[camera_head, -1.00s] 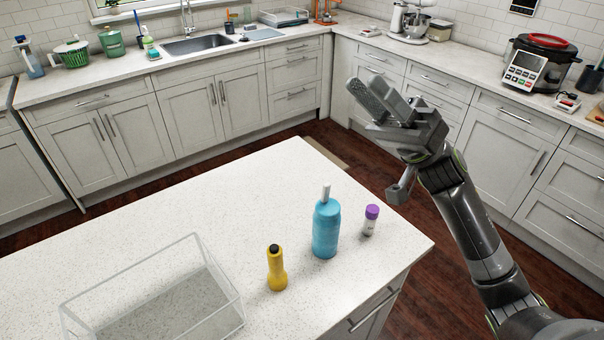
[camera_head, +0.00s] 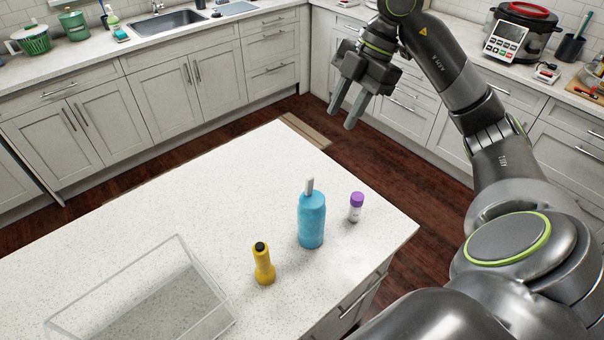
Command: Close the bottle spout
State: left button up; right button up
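A blue bottle (camera_head: 312,222) stands upright on the white speckled island, near its right side. Its pale grey spout (camera_head: 309,186) points up from the top. My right gripper (camera_head: 342,117) is in the air above and beyond the bottle, past the island's far right edge, fingers pointing down. Its two fingers are apart with nothing between them. It does not touch the bottle. My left gripper is not in the view.
A yellow bottle (camera_head: 263,266) stands left of the blue bottle, and a small purple-capped container (camera_head: 356,207) stands right of it. A clear open box (camera_head: 190,250) sits at the front left. The island top (camera_head: 230,185) behind them is free.

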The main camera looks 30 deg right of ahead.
jog(key=b, duration=0.1)
send_near(311, 177)
jog(key=p+x, duration=0.2)
jog(key=x, duration=0.8)
jog(key=shift+a+f, duration=0.1)
jog(key=shift+f, duration=0.1)
grip_shut()
